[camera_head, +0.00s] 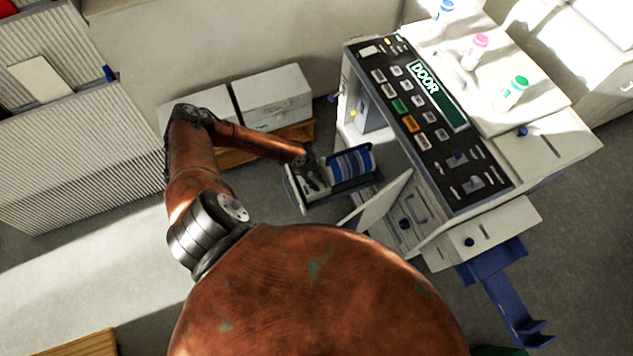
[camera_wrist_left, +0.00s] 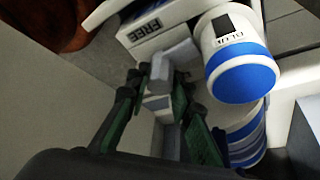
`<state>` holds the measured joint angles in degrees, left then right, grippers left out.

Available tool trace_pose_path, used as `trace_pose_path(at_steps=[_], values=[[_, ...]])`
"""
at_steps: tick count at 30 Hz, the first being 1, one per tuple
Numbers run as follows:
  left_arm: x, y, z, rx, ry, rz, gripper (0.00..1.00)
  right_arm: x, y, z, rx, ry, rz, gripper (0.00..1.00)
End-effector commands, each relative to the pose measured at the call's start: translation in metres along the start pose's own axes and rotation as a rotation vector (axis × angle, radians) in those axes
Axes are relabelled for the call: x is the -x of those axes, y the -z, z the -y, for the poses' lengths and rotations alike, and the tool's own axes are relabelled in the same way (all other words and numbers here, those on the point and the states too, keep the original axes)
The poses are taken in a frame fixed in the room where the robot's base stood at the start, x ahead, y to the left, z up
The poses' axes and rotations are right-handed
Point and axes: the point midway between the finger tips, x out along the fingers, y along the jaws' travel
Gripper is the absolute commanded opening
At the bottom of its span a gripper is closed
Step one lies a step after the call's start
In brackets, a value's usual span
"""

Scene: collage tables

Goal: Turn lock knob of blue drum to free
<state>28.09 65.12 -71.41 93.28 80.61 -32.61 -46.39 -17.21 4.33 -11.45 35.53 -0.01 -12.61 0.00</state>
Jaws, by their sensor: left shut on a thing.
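The blue drum (camera_head: 352,163) sits in a pulled-out tray of the copier-like machine in the camera_head view. In the left wrist view the drum unit (camera_wrist_left: 240,75) shows as a white and blue cylinder with a small label. A light grey lock knob (camera_wrist_left: 160,70) is beside it, below a white panel marked FREE (camera_wrist_left: 147,30). My left gripper (camera_head: 312,180) is at the left end of the tray. In the left wrist view its green-padded fingers (camera_wrist_left: 158,90) are shut on the knob. The knob's exact angle is hard to tell. My right gripper is out of view.
The machine's control panel (camera_head: 425,115) and an open white door (camera_head: 382,203) lie right of the tray. Bottles with pink (camera_head: 474,52) and green (camera_head: 512,93) caps stand on top. White boxes (camera_head: 272,97) are behind my arm. Open floor lies at left.

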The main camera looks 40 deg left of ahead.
Motion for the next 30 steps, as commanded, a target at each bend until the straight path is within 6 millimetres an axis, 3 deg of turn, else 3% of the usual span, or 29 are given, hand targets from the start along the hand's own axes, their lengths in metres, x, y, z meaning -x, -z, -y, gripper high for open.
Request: trace_pose_path(at_steps=[14,30], values=[[0.003,-0.001,0.001,0.060,0.027,0.003,0.00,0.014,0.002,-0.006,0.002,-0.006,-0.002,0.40],[0.005,0.000,-0.002,0.473,0.195,0.003,0.00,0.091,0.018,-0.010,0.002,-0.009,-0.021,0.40]])
